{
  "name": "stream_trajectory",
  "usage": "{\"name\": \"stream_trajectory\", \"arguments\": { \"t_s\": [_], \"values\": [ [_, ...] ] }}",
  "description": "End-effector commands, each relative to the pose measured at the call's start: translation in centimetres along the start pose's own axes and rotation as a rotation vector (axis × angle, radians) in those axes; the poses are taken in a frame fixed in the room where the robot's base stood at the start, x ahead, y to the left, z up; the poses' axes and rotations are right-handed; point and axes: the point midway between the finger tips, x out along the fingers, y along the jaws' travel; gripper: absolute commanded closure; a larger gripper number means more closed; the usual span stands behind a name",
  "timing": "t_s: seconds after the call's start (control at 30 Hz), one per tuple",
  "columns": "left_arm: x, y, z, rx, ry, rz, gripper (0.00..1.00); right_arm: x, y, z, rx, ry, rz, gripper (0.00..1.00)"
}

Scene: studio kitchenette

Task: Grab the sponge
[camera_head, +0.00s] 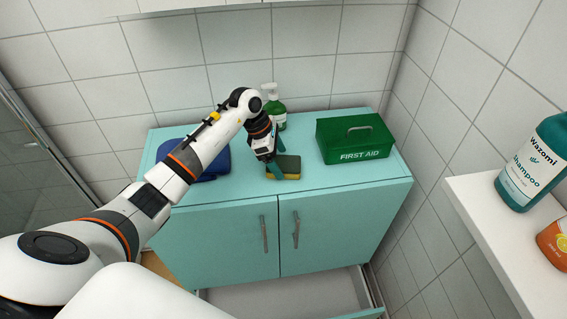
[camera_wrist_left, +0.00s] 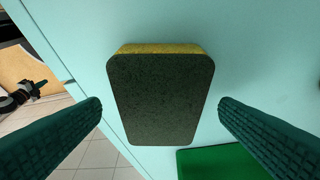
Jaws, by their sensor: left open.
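The sponge (camera_head: 289,167) lies on the teal cabinet top, near its front edge. It is yellow with a dark green scouring side, and that side faces up. In the left wrist view the sponge (camera_wrist_left: 160,97) sits between the two fingers, with a gap on each side. My left gripper (camera_head: 277,172) is open, with its green fingers pointing down at the sponge. The left gripper's fingers (camera_wrist_left: 160,112) also show at both sides of the wrist view. Part of the sponge is hidden behind a finger in the head view.
A green first aid box (camera_head: 355,138) stands right of the sponge. A drawer (camera_head: 290,296) is open below. A white shelf (camera_head: 500,225) with a shampoo bottle (camera_head: 537,165) is at right.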

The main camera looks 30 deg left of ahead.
Motion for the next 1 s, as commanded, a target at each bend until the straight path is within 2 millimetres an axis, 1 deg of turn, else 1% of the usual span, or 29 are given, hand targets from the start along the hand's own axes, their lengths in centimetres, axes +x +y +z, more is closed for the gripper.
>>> {"name": "stream_trajectory", "arguments": {
  "t_s": [0.03, 0.1, 0.2, 0.4, 0.43, 0.47, 0.7, 0.73, 1.0],
  "values": [
    [0.6, 0.1, -0.2, -0.002, 0.003, 0.004, 0.15, -0.4, 0.0, 0.0, 0.000, 0.000, 0.000, 1.00],
    [1.4, 0.0, -0.1, -0.002, 0.003, 0.001, 0.15, -0.6, 0.0, 0.0, -0.001, 0.000, 0.000, 1.00],
    [2.0, 0.0, 0.0, 0.000, 0.001, 0.000, 0.15, -0.6, -0.1, 0.0, -0.001, 0.000, -0.001, 1.00],
    [2.1, 0.0, 0.0, 0.000, 0.001, -0.001, 0.15, -0.5, -0.2, 0.0, -0.002, 0.000, -0.002, 1.00],
    [2.1, 0.0, 0.0, 0.000, 0.001, -0.001, 0.17, -0.5, -0.2, 0.0, -0.002, 0.000, -0.002, 1.00],
    [2.1, 0.0, 0.0, 0.000, 0.001, -0.001, 0.22, -0.5, -0.2, 0.0, -0.002, 0.001, -0.002, 1.00],
    [2.1, -0.1, 0.0, 0.000, 0.001, -0.001, 0.61, -0.5, -0.2, 0.0, -0.002, 0.001, -0.002, 1.00],
    [2.1, -0.1, 0.0, 0.000, 0.001, -0.001, 0.63, -0.5, -0.2, 0.0, -0.002, 0.001, -0.002, 1.00],
    [2.0, -0.1, 0.0, 0.000, 0.001, -0.002, 0.63, -0.5, -0.1, 0.0, -0.002, 0.001, -0.002, 1.00]
  ]
}}
